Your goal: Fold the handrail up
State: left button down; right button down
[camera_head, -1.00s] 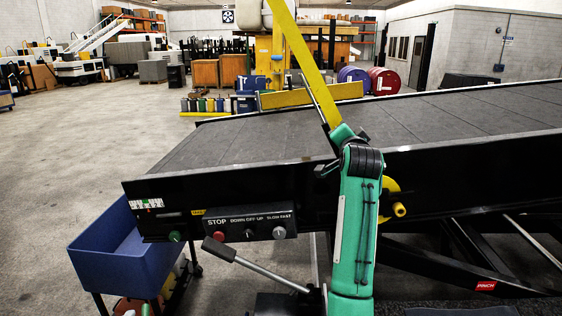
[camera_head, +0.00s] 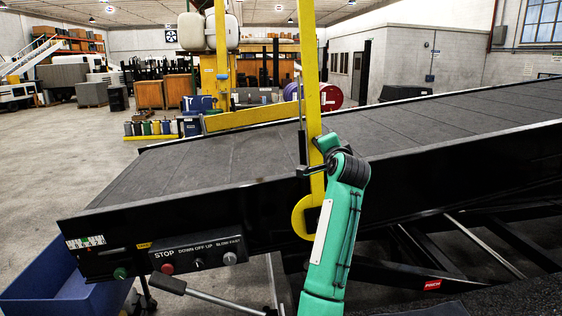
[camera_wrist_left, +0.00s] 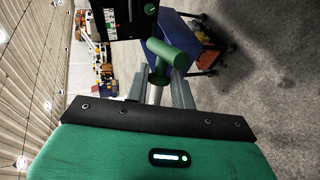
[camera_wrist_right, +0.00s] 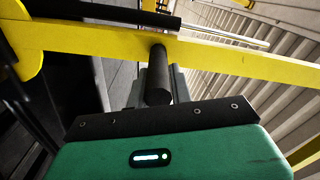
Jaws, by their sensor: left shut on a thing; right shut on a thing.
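The yellow handrail (camera_head: 312,90) stands nearly upright beside the belt loader's near side. Its rounded lower end (camera_head: 305,218) lies against the loader's black side panel. My right gripper (camera_wrist_right: 153,85) is shut on a black handle (camera_wrist_right: 159,70) that sticks out from the handrail. In the head view my green right arm (camera_head: 337,235) reaches up to it from below. In the left wrist view my left gripper (camera_wrist_left: 166,90) is shut on a green T-shaped handle (camera_wrist_left: 172,54). The left gripper is not in the head view.
The belt (camera_head: 230,165) slopes up to the right behind the handrail, with a low yellow rail (camera_head: 250,117) along its far side. The control panel (camera_head: 198,250) is on the near side. A blue bin (camera_head: 65,290) stands lower left. Open floor lies left.

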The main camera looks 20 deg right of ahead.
jog(key=shift+w+a+f, duration=0.2)
jog(key=shift+a+f, duration=0.05)
jog(key=shift+f, duration=0.4)
jog(key=c, duration=1.3)
grip_release()
jog(key=shift+s+a+r, duration=0.1)
jog(key=shift+a, duration=0.05)
jog(key=shift+o, duration=0.2)
jog(key=shift+s+r, duration=0.1)
jog(key=shift+r, duration=0.15)
jog(key=shift+s+f, duration=0.1)
jog(key=shift+s, duration=0.15)
jog(key=b+v, duration=0.5)
jog(key=v, duration=0.6)
jog(key=shift+s+a+b, duration=0.2)
jog(key=shift+b, duration=0.1)
